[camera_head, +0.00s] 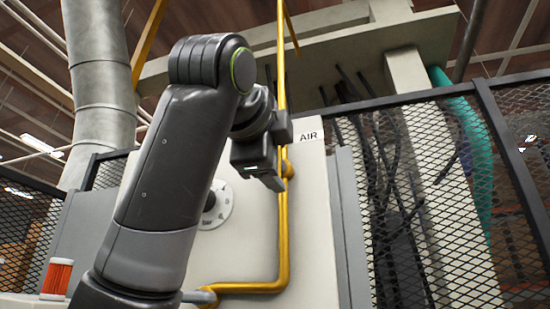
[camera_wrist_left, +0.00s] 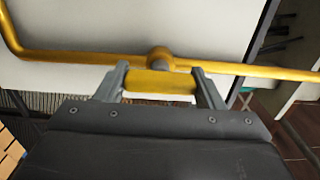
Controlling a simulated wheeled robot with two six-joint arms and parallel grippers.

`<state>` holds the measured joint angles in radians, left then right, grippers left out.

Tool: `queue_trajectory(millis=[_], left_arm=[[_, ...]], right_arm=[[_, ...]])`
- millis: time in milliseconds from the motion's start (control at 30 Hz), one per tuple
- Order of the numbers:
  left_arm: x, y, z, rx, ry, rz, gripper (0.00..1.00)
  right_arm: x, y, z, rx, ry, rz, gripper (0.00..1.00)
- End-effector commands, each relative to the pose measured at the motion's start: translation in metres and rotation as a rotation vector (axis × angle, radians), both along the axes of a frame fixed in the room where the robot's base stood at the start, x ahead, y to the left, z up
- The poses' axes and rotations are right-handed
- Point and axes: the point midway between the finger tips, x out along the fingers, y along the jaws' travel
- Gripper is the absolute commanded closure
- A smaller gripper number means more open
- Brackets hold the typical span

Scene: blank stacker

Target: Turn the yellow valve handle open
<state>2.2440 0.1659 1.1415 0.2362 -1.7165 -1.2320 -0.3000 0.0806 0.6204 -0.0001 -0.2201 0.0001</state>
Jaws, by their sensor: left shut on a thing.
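The yellow valve handle (camera_wrist_left: 160,83) shows in the left wrist view between the two fingers of my left gripper (camera_wrist_left: 162,88), which is shut on it. The round valve body (camera_wrist_left: 159,57) is just beyond the handle on the yellow pipe. In the head view my left gripper (camera_head: 270,170) reaches the vertical yellow pipe (camera_head: 284,235) from the left, just below the AIR label (camera_head: 309,136). The valve body (camera_head: 288,170) shows there beside the fingers. The gripper hides most of the handle in that view, so its angle is hard to tell. My right gripper is not in view.
A pale cabinet panel (camera_head: 250,250) stands behind the pipe, with a round dial (camera_head: 217,205) partly behind my left arm. Black mesh fencing (camera_head: 510,150) is on the right. An orange-red cylinder (camera_head: 57,277) stands at the lower left.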

Motion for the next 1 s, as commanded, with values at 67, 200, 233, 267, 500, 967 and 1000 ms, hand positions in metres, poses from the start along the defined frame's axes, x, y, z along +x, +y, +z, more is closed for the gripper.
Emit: queue_trajectory(millis=[67,200,233,267,500,967,1000], left_arm=[[-0.0002,-0.0008,-0.0007,0.009,-0.002,-0.002,0.61],[-0.0003,-0.0009,-0.0008,0.012,-0.002,-0.002,0.61],[-0.0003,-0.0009,-0.0008,0.012,-0.002,-0.002,0.61],[-0.0002,-0.0009,-0.0009,0.012,-0.002,-0.002,0.61],[-0.0001,-0.0008,-0.0010,0.011,-0.001,-0.002,0.29],[-0.0045,0.0013,-0.0013,0.009,-0.003,0.000,0.16],[-0.0081,0.0024,-0.0018,0.009,-0.003,0.000,0.16]], right_arm=[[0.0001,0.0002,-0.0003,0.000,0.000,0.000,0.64],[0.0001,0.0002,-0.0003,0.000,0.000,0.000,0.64],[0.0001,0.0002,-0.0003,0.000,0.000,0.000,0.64],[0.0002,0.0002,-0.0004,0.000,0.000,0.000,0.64],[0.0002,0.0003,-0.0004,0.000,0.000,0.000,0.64],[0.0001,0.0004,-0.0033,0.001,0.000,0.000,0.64],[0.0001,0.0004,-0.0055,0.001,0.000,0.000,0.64]])
